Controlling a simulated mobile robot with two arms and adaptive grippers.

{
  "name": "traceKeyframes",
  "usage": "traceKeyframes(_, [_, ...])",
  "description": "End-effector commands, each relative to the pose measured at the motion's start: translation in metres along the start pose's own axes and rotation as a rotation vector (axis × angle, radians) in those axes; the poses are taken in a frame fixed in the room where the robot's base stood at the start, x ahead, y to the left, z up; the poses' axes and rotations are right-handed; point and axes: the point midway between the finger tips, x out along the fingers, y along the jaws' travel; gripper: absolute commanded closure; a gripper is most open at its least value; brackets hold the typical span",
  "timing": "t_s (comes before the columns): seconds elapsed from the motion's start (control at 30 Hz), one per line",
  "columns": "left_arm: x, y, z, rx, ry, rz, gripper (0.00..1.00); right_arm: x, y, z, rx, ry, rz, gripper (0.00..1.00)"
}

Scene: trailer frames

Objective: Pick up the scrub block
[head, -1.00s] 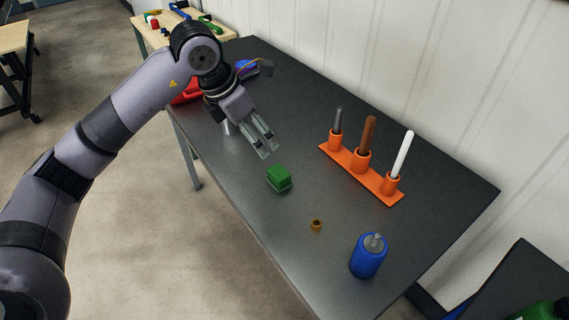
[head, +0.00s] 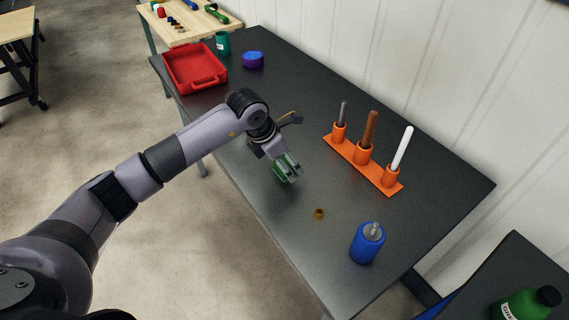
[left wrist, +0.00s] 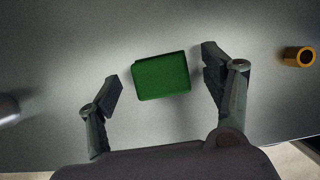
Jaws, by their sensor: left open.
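The scrub block is a small green block (left wrist: 161,76) on the dark table top. In the left wrist view it lies between the two open fingers of my left gripper (left wrist: 163,90), slightly ahead of the tips, with a gap on each side. In the head view my left gripper (head: 287,178) is right over the block and hides most of it; some green (head: 279,167) shows around the fingers. My right gripper is in neither view.
A brass ring (head: 319,213) and a blue bottle (head: 367,243) stand nearer the front of the table (head: 440,190). An orange rack (head: 340,147) with three upright tools stands to the right.

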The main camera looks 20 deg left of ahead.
Motion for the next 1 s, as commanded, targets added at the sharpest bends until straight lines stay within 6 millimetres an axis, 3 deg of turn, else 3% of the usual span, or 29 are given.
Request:
traceKeyframes(0.13, [0.01,0.0,0.0,0.0,0.0,0.0,0.27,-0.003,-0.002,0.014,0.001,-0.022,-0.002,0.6])
traceKeyframes(0.33, [0.011,0.0,-0.001,0.001,0.0,0.0,0.27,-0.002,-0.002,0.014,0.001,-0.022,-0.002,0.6])
traceKeyframes(1.0, [0.011,0.0,0.0,0.001,0.0,0.001,0.71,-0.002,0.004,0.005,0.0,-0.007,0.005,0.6])
